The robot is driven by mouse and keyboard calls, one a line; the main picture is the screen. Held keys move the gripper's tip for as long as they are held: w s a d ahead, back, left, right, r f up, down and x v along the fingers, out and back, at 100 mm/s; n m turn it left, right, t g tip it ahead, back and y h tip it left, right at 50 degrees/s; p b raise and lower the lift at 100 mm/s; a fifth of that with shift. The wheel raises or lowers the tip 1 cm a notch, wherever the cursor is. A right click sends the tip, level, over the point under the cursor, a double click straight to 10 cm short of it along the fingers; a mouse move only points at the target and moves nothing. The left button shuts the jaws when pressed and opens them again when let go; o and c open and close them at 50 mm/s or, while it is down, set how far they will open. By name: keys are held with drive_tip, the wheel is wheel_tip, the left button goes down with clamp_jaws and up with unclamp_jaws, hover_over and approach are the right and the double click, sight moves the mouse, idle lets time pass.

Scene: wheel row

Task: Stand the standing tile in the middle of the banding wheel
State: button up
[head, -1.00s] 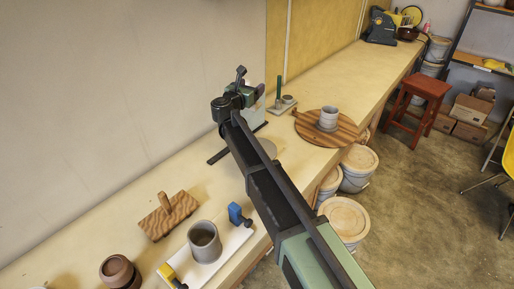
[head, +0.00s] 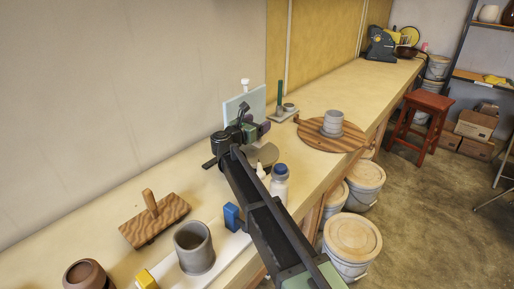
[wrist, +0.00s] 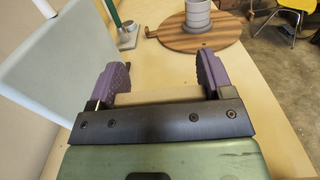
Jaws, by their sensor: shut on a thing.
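My gripper (wrist: 160,82) has its two purple fingers apart, with a pale beige strip (wrist: 160,96) spanning between them in the wrist view. This appears to be the edge of the standing tile, clasped; most of it is hidden by the gripper body. In the head view my gripper (head: 257,130) is over the bench, and the tile cannot be made out there. A grey-beige round disc (head: 266,154), apparently the banding wheel, shows just below the gripper, partly covered by my arm. Whether the tile touches it cannot be told.
A pale blue upright panel (head: 240,104) stands close behind my gripper, at left in the wrist view (wrist: 45,80). A blue-capped bottle (head: 280,186) stands beside my arm. Farther along are a green-poled stand (head: 281,98) and a round wooden board (head: 312,139) bearing a grey cup (head: 333,122).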

wheel_tip(320, 180, down, 4)
drive_tip(key=b, duration=0.4)
drive_tip(key=shift+f+b, duration=0.25)
drive_tip(key=shift+b, duration=0.05)
drive_tip(key=shift+r+p, duration=0.3)
drive_tip(key=shift+f, duration=0.25)
drive_tip(key=o, duration=1.5)
drive_tip(key=shift+r, duration=0.1)
drive_tip(key=shift+r, duration=0.2)
drive_tip(key=v, duration=0.7)
drive_tip(key=shift+s+a, duration=0.1)
drive_tip(key=shift+s, duration=0.15)
